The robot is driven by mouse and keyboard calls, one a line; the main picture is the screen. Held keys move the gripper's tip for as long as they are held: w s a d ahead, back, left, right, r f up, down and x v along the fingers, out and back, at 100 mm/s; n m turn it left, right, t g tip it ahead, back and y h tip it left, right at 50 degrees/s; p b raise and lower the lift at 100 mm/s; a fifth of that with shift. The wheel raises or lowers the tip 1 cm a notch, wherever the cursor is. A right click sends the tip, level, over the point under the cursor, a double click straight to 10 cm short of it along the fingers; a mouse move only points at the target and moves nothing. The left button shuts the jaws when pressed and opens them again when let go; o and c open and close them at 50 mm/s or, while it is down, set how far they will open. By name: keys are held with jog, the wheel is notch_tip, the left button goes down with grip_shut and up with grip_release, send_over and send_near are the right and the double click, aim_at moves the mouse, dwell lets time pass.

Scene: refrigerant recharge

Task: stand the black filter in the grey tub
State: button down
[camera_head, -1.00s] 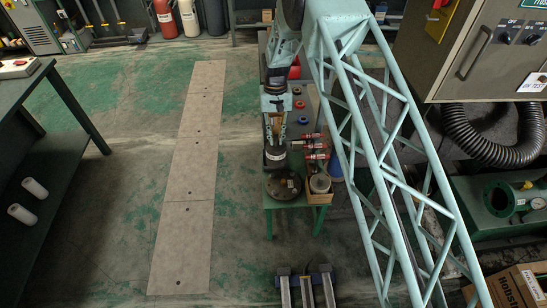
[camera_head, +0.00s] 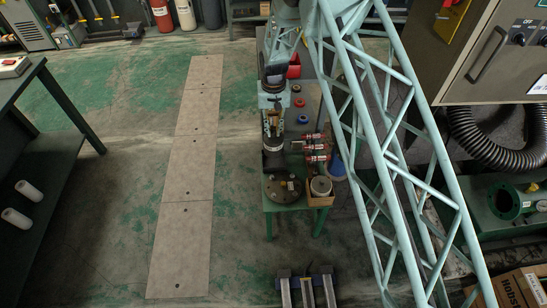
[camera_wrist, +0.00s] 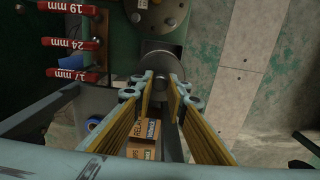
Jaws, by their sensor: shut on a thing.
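The black filter (camera_head: 273,141) is a short dark cylinder with a pale band, seen in the head view. My gripper (camera_head: 272,124) points down and is shut on its upper part. In the wrist view the fingertips (camera_wrist: 160,82) close on the filter's round grey end (camera_wrist: 160,59). The grey tub appears to be the small dark square box (camera_head: 275,163) at the table's left edge, just below the filter in the picture. Its grey rim shows behind the filter in the wrist view (camera_wrist: 180,50). I cannot tell whether the filter's foot is inside the tub or above it.
A round bolted flange (camera_head: 284,188) and a wooden box with a grey cylinder (camera_head: 320,187) stand close by. Red-handled tools (camera_head: 316,147) lie to the right. Red (camera_head: 299,102) and blue (camera_head: 303,119) rings lie farther back. Open floor is at the left.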

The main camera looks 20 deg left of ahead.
aim_at(273, 139)
jog(key=shift+f+b, duration=0.55)
jog(key=shift+f, duration=2.45)
jog(key=shift+f+b, duration=0.4)
jog(key=shift+f, duration=1.5)
jog(key=c, duration=2.6)
grip_release()
jog(key=shift+o, duration=0.2)
jog(key=shift+r+p, duration=1.05)
jog(key=shift+r, duration=4.95)
